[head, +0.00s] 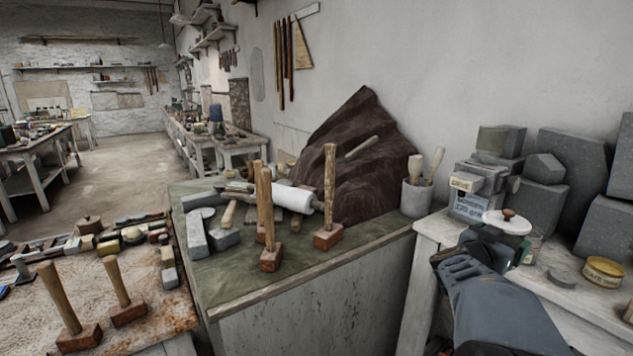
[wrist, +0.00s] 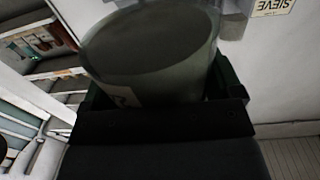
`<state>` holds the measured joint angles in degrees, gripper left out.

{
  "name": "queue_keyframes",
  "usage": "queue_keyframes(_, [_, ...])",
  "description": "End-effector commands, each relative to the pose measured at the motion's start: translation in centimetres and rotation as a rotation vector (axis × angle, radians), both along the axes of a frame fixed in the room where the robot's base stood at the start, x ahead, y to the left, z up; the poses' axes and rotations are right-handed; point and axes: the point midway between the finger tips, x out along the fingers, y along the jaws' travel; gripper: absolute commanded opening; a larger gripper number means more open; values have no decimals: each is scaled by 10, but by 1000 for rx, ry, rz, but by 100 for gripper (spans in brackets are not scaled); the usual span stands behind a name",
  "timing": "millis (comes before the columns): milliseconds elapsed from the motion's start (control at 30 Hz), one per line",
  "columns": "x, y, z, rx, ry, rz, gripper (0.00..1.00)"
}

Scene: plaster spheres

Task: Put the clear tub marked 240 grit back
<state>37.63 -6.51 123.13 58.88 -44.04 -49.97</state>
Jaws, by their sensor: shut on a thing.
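In the wrist view my gripper (wrist: 160,105) is shut on a grey, cloudy tub (wrist: 155,48). Its broad round face fills the upper middle, and only a corner of a pale label (wrist: 122,97) shows. I cannot read the grit marking there. In the head view my gripper (head: 488,243) is at the front left of the white side table (head: 430,232). A white disc with a brown knob (head: 508,217) shows just above it; I cannot tell if this belongs to the held tub. The gripper and arm hide much of what is there.
A pale sign with blue lettering (head: 470,205) stands behind the gripper, below a small tag (head: 461,183). Grey blocks (head: 574,165) crowd the back right. A labelled round tin (head: 603,272) and a small jar (head: 532,246) stand nearby. A tool pot (head: 416,197) is left.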

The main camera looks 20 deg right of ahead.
Motion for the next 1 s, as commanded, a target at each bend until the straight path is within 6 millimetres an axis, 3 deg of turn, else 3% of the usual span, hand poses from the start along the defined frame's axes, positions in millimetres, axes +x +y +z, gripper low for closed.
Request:
queue_keyframes(167, [58, 40, -48, 5, 12, 234, 53])
queue_keyframes(267, [92, 76, -85, 8, 15, 405, 53])
queue_keyframes(400, [128, 137, -139, 10, 14, 648, 53])
queue_keyframes(500, [143, 184, -179, 13, 12, 812, 53])
queue_keyframes(700, [148, 266, -248, 12, 8, 1059, 53])
queue_keyframes(800, [144, 294, -273, 11, 5, 1134, 53])
queue_keyframes(1000, [133, 332, -309, 6, 3, 1222, 53])
